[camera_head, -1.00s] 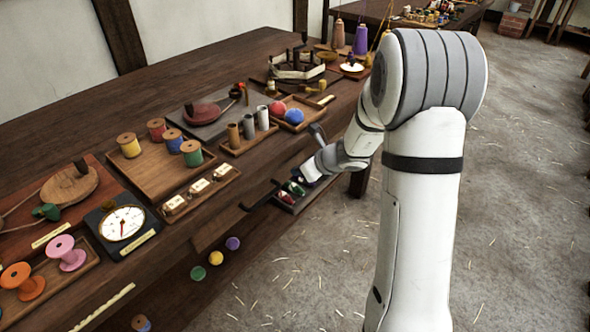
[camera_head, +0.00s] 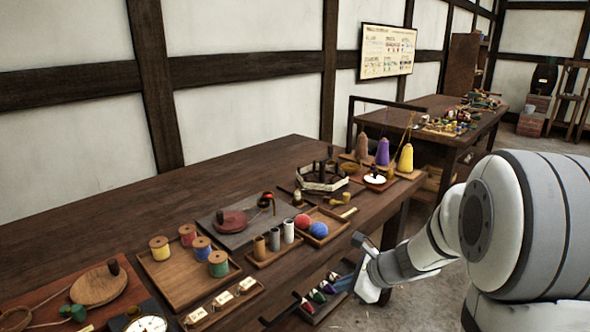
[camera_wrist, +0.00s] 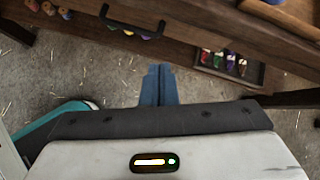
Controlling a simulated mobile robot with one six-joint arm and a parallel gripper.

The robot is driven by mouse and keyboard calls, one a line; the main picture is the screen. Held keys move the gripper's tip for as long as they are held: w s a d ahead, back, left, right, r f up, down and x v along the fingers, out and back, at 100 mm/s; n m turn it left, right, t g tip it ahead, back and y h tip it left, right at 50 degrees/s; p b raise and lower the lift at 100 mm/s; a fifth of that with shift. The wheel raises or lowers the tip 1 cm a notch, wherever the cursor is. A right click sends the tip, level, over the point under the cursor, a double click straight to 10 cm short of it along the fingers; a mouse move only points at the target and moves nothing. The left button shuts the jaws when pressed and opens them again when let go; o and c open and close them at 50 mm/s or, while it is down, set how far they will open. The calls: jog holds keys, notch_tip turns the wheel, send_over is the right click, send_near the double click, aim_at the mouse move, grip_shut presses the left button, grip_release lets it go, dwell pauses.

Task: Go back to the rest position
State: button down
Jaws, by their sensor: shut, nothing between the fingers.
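My gripper (camera_head: 344,284) is shut and empty. It hangs in front of the workbench (camera_head: 75,265), just right of an open drawer (camera_head: 309,315) holding several small coloured items. In the wrist view, its blue fingers (camera_wrist: 158,84) lie together above the grey floor. The open drawer (camera_wrist: 206,68) shows there to the upper right of the fingertips, apart from them.
The bench holds a spool tray (camera_head: 172,285), a tray with a red and a blue ball (camera_head: 318,230), and upright cones (camera_head: 405,158). A second table (camera_head: 428,113) stands behind. Straw-strewn floor (camera_wrist: 80,65) lies below my gripper.

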jog(key=s+d+r+n+g+h+p, duration=0.1)
jog(key=s+r+n+g+h+p, duration=0.2)
jog(key=s+r+n+p, duration=0.9)
jog(key=s+r+n+h, duration=0.3)
jog(key=s+r+n, duration=0.4)
jog(key=n, duration=0.3)
jog(key=shift+s+d+r+n+h, duration=0.3)
jog(key=shift+s+r+n+h, duration=0.1)
jog(key=shift+s, duration=0.4)
jog(key=c, duration=2.2)
grip_release()
